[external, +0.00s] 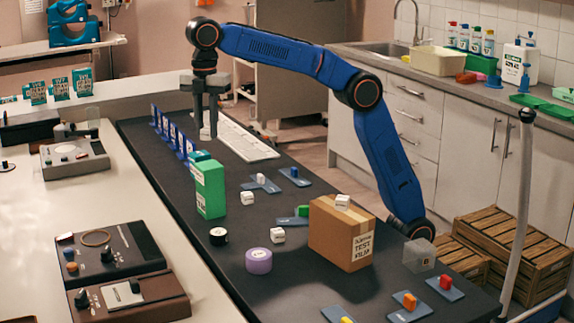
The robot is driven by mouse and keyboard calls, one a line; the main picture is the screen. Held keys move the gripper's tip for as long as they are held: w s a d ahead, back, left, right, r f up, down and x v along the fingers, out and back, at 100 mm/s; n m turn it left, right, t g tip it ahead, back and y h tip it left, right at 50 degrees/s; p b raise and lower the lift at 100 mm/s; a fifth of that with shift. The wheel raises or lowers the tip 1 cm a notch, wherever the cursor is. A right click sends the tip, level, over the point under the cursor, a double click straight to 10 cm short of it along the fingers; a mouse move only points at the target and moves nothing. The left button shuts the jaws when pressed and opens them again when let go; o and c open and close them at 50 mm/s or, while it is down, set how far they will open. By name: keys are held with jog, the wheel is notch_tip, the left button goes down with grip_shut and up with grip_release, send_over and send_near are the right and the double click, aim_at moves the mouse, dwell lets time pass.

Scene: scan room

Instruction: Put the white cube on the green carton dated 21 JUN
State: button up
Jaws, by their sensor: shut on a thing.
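A green carton (210,190) stands upright on the dark bench, left of the middle. I cannot read a date on it. My gripper (206,130) is above the far part of the bench, behind the carton and higher than it. It points down and is shut on a small pale thing, mostly hidden by the fingers; I cannot tell if this is the white cube. Other white cubes with dark marks show: one on the bench (247,198) right of the carton, one nearer (278,235), and one on top of a cardboard box (342,202).
A teal box (199,156) and a row of blue stands (172,134) are behind the green carton. A white keyboard (245,142) lies at the far end. A black roll (219,236) and a purple roll (258,261) are in front. The cardboard box (335,238) stands right.

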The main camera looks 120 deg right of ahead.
aim_at(209, 164)
jog(key=shift+f, duration=3.6)
jog(key=shift+f, duration=0.1)
jog(key=o, duration=1)
notch_tip(209, 164, up, 7)
jog(key=shift+w+f, duration=0.1)
jog(key=shift+f, duration=0.05)
jog(key=shift+r, duration=0.5)
